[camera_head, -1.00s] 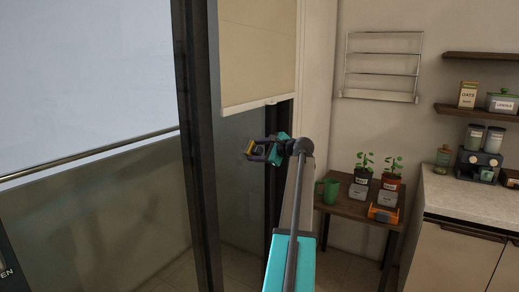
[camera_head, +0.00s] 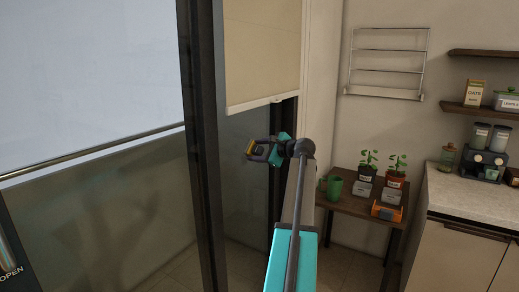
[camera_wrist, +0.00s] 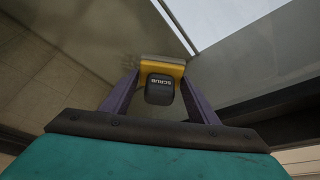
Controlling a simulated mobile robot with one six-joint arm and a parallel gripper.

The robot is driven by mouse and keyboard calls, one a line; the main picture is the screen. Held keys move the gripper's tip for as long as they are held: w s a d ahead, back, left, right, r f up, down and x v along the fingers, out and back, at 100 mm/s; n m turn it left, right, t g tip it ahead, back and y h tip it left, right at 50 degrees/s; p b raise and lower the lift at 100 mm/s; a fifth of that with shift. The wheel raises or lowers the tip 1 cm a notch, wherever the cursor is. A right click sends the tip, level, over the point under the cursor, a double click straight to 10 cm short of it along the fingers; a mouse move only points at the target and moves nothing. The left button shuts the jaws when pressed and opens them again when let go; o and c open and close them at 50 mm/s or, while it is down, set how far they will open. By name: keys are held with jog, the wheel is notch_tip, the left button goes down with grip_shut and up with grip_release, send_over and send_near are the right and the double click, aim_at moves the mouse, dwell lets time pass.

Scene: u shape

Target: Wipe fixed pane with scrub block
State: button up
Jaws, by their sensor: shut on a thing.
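My gripper (camera_head: 258,150) is shut on the scrub block (camera_wrist: 160,77), a yellow block with a dark grip marked SCRUB. In the head view the block (camera_head: 250,148) is small, at the left end of the gripper. The fixed pane (camera_head: 243,170) is the glass right of the dark upright, its upper part covered by a beige blind (camera_head: 262,50). The gripper is in front of the pane, below the blind. In the wrist view the block's far face is close to glass; I cannot tell whether it touches.
A dark frame upright (camera_head: 207,150) stands left of my gripper. A large glass panel with a rail (camera_head: 90,152) fills the left.

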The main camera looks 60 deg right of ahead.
jog(key=shift+a+p, duration=0.3)
jog(key=shift+a, duration=0.5)
jog(key=shift+a, duration=0.15)
jog(key=shift+w+a+p, duration=0.1)
jog(key=shift+a+p, duration=0.75)
jog(key=shift+a, duration=1)
jog(key=shift+r, duration=0.15)
jog(key=shift+r+p, duration=0.95)
jog(key=shift+r, duration=0.15)
jog(key=shift+d, duration=2)
